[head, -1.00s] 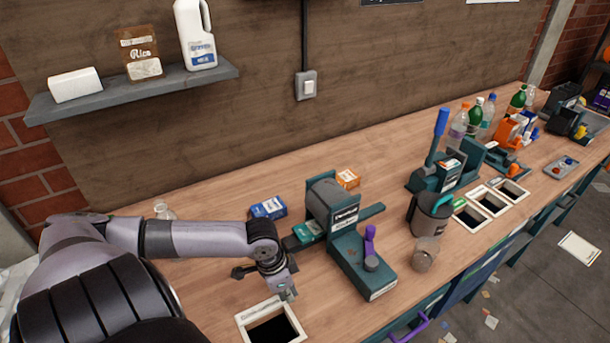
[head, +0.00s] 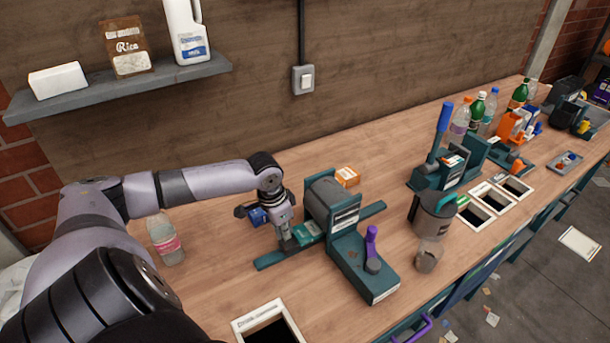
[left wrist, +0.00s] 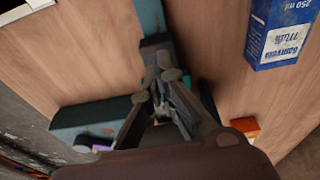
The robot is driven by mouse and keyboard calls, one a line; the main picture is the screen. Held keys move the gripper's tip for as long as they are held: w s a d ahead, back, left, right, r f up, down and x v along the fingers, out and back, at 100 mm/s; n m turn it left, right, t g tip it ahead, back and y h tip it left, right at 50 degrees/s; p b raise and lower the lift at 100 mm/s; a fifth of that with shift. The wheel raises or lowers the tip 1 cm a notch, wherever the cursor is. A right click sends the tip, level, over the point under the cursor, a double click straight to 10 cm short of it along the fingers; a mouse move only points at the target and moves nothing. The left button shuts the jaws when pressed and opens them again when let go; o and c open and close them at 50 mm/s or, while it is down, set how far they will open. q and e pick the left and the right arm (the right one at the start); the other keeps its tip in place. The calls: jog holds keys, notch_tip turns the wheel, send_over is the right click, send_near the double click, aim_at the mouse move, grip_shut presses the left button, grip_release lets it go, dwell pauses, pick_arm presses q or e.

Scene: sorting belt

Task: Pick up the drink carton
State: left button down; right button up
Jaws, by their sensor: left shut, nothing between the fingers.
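A small blue drink carton (head: 258,216) lies on the bench to the left of the green machine, partly hidden behind my left gripper in the head view. In the left wrist view the blue carton (left wrist: 283,30) is at the upper right, with white lettering reading 250 ml. My left gripper (head: 287,238) points down over the left end of the machine's slide, in front of the carton. In the left wrist view its shut fingers (left wrist: 163,78) are empty and apart from the carton. An orange carton (head: 347,176) stands behind the machine. My right gripper is not in view.
The green machine (head: 362,262), with its purple lever (head: 371,240), stands right of the gripper. A white-framed hole (head: 240,325) is at the front edge. A bottle (head: 166,240) with a pink label stands at left.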

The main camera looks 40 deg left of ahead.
aim_at(306, 232)
pick_arm(q)
jog(key=w, duration=0.2)
jog(key=w+d+p, duration=0.1)
jog(key=w, duration=0.1)
jog(key=w+d, duration=0.1)
jog(key=w, duration=0.1)
jog(key=shift+w+r+p, duration=0.15)
jog(key=shift+p, duration=0.15)
jog(key=shift+a+f+p, duration=0.1)
jog(key=shift+f+p, duration=0.3)
jog(key=shift+s+f, duration=0.25)
jog(key=shift+f, duration=0.3)
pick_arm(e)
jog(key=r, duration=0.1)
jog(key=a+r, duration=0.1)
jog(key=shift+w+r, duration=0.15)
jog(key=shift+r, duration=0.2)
pick_arm(q)
jog(key=shift+s, duration=0.1)
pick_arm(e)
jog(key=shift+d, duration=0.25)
